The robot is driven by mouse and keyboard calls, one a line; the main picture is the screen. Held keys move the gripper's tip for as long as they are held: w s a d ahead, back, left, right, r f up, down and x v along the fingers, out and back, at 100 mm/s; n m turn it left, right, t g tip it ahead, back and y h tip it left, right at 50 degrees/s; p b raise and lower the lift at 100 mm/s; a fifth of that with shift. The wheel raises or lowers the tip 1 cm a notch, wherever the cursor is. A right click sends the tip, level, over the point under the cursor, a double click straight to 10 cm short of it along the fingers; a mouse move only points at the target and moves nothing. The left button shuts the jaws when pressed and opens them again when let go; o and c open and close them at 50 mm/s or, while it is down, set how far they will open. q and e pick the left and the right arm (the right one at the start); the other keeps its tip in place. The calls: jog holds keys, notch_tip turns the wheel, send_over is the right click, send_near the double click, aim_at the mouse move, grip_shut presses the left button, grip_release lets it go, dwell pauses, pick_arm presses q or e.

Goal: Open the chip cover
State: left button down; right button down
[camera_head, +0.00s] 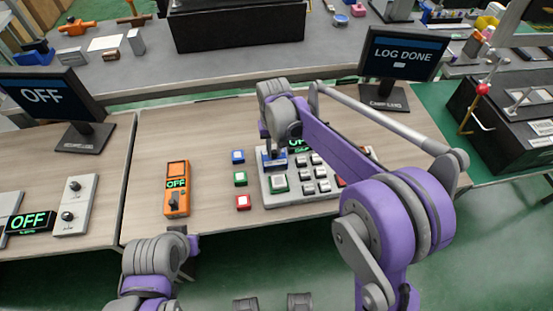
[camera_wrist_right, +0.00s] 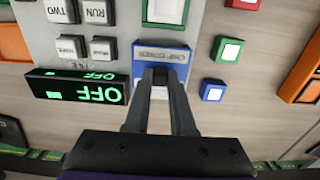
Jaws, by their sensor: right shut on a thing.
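The chip cover (camera_wrist_right: 170,53) is a blue, labelled flap on the grey button panel (camera_wrist_right: 100,20). In the wrist view it looks closed, lying against the panel. My right gripper (camera_wrist_right: 161,76) is shut on the cover's near edge, and its fingers hide that edge. In the head view the right gripper (camera_head: 274,153) reaches down to the panel's upper left part, and the cover there is partly hidden. My left gripper (camera_head: 186,238) is at the bottom left, in front of the table edge, apart from the panel. Its fingers cannot be made out.
Blue (camera_head: 238,156), green (camera_head: 240,179) and red (camera_head: 243,202) buttons stand left of the panel. An orange switch box (camera_head: 177,188) reading OFF is further left. Monitors read OFF (camera_head: 45,95) and LOG DONE (camera_head: 402,55). Bare wood lies between the orange box and the buttons.

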aim_at(275, 152)
jog(key=c, duration=0.8)
grip_release()
jog(key=shift+o, duration=0.2)
notch_tip(275, 152, up, 11)
jog(key=shift+p, duration=0.35)
jog(key=s+d+r+t+p, duration=0.2)
jog(key=s+d+t, duration=0.1)
jog(key=s+d, duration=0.8)
jog(key=s+d+f+t, duration=0.1)
jog(key=s+f, duration=0.2)
jog(key=s, duration=0.4)
jog(key=s+d+f+m+t, duration=0.1)
jog(key=s+f, duration=0.2)
jog(key=s, duration=0.4)
jog(key=shift+d+p, duration=0.2)
jog(key=shift+p, duration=0.1)
